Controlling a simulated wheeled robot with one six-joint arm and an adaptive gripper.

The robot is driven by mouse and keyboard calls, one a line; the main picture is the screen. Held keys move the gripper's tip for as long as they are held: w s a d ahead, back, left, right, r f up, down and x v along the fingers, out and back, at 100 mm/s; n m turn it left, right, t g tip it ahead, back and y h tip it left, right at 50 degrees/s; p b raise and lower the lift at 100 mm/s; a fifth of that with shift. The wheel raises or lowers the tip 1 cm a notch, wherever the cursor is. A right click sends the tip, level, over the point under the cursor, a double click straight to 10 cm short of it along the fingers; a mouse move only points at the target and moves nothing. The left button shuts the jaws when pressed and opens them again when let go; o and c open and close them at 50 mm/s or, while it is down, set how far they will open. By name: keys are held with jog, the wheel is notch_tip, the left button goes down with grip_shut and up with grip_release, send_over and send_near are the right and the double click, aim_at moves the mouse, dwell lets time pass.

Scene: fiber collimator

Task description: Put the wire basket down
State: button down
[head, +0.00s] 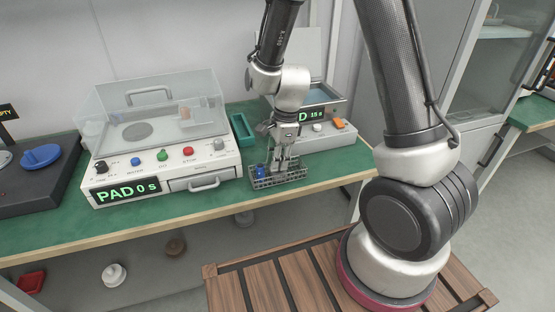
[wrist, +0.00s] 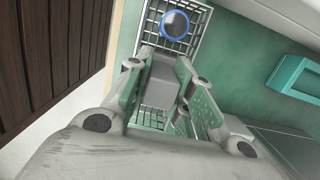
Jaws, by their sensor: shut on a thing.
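The wire basket (head: 262,182) is a small grey mesh tray at the front edge of the green bench, between two white machines. It holds a small blue round piece (head: 260,169) at its left end. My gripper (head: 279,169) points down over the basket's middle and is shut on a part of it. In the wrist view, the basket (wrist: 155,22) shows its mesh and the blue-rimmed piece (wrist: 175,24); my gripper (wrist: 158,85) has a grey block between its fingers. Whether the basket touches the bench cannot be told.
A white machine with a clear lid (head: 150,130) stands left of the basket. Another grey machine (head: 320,135) stands behind right. A teal tray (head: 242,130) lies behind the basket. The green bench top (head: 330,171) is clear at the front right.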

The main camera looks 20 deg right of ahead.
jog(key=shift+f, duration=0.15)
jog(key=c, duration=1.3)
grip_release()
jog(key=shift+o, duration=0.2)
notch_tip(320, 180, up, 12)
jog(key=d, duration=0.2)
jog(key=s+d+r+n+t+h, duration=0.1)
jog(key=s+d+r+n+t, duration=0.1)
jog(key=s+d+r+n, duration=0.4)
jog(key=s+d+r+n+t, duration=0.2)
jog(key=s+d+r+n, duration=0.5)
jog(key=s+n, duration=0.5)
notch_tip(320, 180, up, 2)
jog(key=shift+s+r+h, duration=0.1)
jog(key=shift+s+h, duration=0.3)
jog(key=shift+s, duration=0.15)
